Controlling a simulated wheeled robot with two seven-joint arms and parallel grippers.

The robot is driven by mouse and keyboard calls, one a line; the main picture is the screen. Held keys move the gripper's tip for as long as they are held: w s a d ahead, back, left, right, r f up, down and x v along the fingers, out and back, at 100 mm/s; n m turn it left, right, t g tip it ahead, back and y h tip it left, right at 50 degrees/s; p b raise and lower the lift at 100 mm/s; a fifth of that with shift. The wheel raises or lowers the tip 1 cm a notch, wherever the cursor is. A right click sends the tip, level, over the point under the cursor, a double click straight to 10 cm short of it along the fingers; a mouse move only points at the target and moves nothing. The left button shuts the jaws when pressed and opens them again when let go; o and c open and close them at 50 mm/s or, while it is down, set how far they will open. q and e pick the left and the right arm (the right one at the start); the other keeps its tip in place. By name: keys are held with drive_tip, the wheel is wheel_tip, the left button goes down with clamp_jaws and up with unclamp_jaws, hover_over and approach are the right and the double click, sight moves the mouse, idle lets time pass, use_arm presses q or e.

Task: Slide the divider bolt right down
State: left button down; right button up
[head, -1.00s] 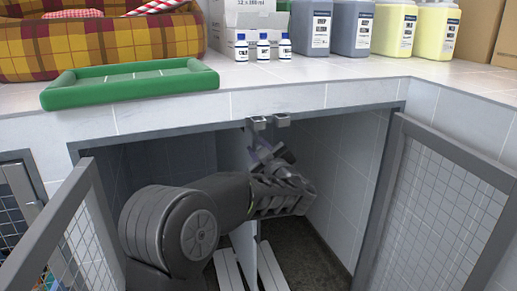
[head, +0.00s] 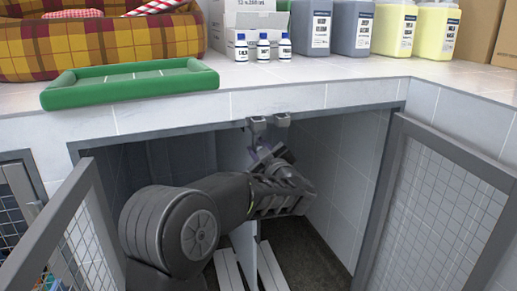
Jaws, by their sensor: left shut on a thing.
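The divider (head: 233,158) is a pale upright panel in the middle of the open kennel, mostly hidden behind my left arm. Grey metal brackets (head: 257,123) sit at the kennel's top edge above it. My left gripper (head: 264,156) reaches in from the left, just below these brackets at the divider's front edge. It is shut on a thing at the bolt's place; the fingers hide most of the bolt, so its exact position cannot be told. My right gripper is not in view.
Mesh doors stand open at the left (head: 72,235) and right (head: 440,205) of the kennel. On the counter above are a green tray-like bed (head: 130,88), a plaid bed (head: 110,47), small white bottles (head: 263,47) and large jugs (head: 354,27). White slats (head: 270,268) lie on the kennel floor.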

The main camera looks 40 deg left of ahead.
use_arm(q)
wheel_tip(320, 180, down, 4)
drive_tip(key=shift+r+b, duration=0.15)
drive_tip(key=shift+b, duration=0.55)
drive_tip(key=c, duration=1.3)
unclamp_jaws()
drive_tip(key=shift+d+r, duration=0.1)
drive_tip(key=shift+d, duration=0.05)
drive_tip(key=p+v, duration=0.2)
drive_tip(key=v, duration=0.5)
drive_tip(key=shift+s+d, duration=0.2)
drive_tip(key=shift+d, duration=0.1)
